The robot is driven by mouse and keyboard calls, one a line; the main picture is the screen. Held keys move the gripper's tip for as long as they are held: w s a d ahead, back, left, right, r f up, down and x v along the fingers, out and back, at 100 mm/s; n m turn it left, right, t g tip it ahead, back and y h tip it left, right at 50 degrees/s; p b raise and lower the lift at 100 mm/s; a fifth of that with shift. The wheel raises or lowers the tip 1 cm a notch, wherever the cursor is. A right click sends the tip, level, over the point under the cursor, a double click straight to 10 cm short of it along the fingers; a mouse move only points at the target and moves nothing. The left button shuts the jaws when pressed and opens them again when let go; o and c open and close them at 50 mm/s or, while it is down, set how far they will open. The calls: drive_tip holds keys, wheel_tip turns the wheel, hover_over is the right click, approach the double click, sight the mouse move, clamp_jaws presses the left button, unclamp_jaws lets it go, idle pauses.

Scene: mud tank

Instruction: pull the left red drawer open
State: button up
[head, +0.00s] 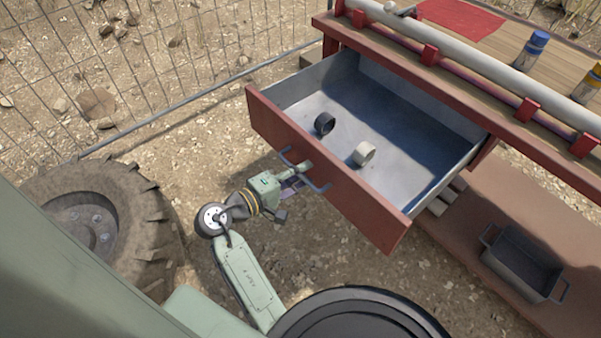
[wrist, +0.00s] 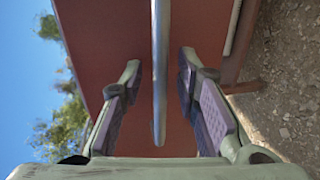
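The left red drawer (head: 366,212) is pulled well out from under the bench in the head view, its grey inside showing. A dark ring (head: 325,124) and a pale ring (head: 364,154) lie on its floor. Its grey bar handle (head: 319,187) is on the red front. My gripper (head: 296,176) is at the handle, partly hiding it. In the wrist view the handle (wrist: 160,70) runs between the two fingers of my gripper (wrist: 159,68), with a gap on each side. The fingers are open and do not appear to touch the bar.
The bench top (head: 490,45) carries a red cloth (head: 460,18), a blue-capped can (head: 531,52) and a pale rail. A grey metal bin (head: 522,262) stands on the lower shelf (head: 480,225). A wire fence (head: 150,60) runs behind at left. Stony ground lies left of the drawer.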

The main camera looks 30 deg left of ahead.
drive_tip(key=v, duration=1.2)
